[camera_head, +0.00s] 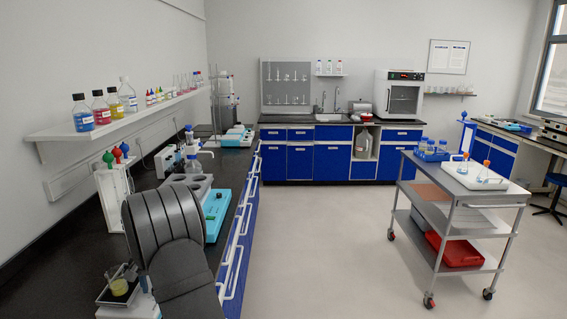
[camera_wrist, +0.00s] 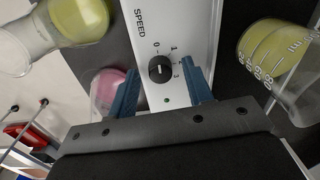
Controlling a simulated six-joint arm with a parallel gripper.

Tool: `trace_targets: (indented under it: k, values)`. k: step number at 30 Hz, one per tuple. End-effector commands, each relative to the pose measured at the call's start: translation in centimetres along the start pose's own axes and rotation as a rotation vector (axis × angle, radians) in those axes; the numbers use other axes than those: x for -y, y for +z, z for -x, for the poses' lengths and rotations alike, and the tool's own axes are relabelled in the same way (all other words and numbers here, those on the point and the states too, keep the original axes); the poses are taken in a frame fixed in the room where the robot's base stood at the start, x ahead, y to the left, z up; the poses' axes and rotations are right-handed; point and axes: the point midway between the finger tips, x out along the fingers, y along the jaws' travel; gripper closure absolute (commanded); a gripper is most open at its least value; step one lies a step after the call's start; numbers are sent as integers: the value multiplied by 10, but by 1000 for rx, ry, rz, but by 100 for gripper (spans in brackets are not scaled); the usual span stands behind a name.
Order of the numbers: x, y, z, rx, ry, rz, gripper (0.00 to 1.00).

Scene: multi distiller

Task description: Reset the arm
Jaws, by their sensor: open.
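In the wrist view my gripper (camera_wrist: 163,88) is open. Its two blue fingers stand on either side of a black speed knob (camera_wrist: 159,69), with a visible gap to each side. The knob is on a white panel (camera_wrist: 187,25) marked SPEED with a number scale, and its white pointer line is toward the 0 side. In the head view my dark grey arm rises at the lower left. My gripper is hidden there.
Glassware with yellow liquid (camera_wrist: 285,60) is close on the right in the wrist view. A yellow flask (camera_wrist: 75,18) and pink-filled glassware (camera_wrist: 106,88) are on the left. A turquoise device (camera_head: 217,205) stands on the black bench beside my arm. The floor (camera_head: 320,250) is clear.

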Motion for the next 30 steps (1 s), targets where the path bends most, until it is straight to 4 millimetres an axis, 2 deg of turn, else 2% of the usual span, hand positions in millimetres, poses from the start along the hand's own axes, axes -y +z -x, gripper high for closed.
trace_targets:
  k: [30]
  values:
    - [1, 1, 0, -38, 0, -784, 54]
